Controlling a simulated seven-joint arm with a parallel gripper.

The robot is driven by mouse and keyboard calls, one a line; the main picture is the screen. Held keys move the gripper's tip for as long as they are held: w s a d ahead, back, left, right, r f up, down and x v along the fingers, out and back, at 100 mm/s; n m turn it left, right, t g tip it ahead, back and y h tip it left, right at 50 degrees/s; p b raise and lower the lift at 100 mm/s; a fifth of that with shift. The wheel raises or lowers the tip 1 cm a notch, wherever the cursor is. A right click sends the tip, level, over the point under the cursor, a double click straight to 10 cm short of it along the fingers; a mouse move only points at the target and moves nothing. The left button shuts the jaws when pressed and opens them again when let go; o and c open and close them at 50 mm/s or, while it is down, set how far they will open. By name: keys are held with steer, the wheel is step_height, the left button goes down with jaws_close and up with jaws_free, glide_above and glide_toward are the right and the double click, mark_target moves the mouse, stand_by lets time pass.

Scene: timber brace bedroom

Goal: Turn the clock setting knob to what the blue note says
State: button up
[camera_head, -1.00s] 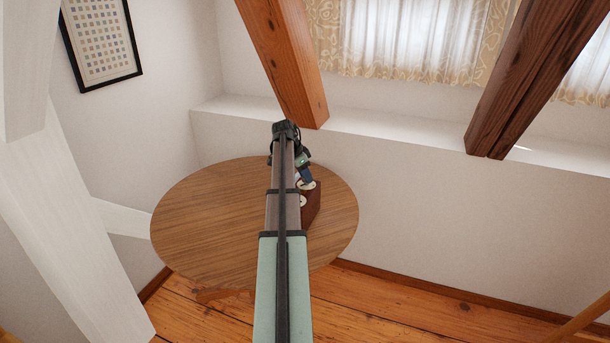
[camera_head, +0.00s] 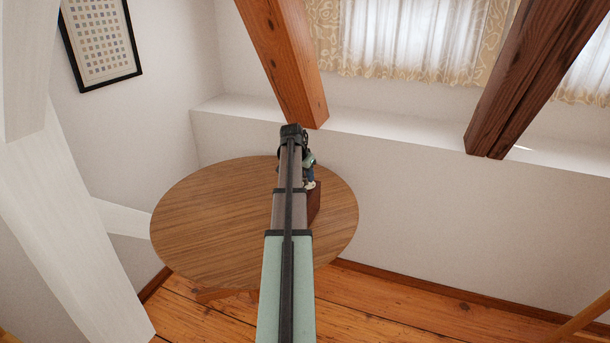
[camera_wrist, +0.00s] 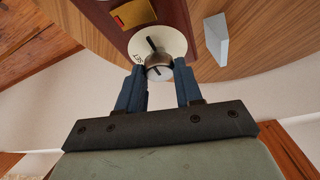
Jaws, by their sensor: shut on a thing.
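The clock's dark red-brown wooden body (camera_head: 314,205) stands on the round table, partly hidden behind my arm. I cannot make out a blue note.
The round wooden table (camera_head: 200,220) has free room on its left. In the wrist view a brass-coloured plate (camera_wrist: 133,14) is on the clock body and a pale grey-white piece (camera_wrist: 217,38) stands beside it. Timber beams (camera_head: 290,60) and a white wall ledge (camera_head: 390,135) are behind.

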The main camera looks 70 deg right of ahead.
steer(key=n+t, duration=0.2)
steer(key=n, duration=0.3)
steer(key=shift+s+n, duration=0.15)
steer(key=shift+n, duration=0.15)
stand_by(0.4)
steer(key=o, duration=1)
steer(key=shift+o, duration=0.2)
steer(key=v, duration=1.4)
steer(key=shift+s, duration=0.15)
steer(key=shift+d+f, duration=0.1)
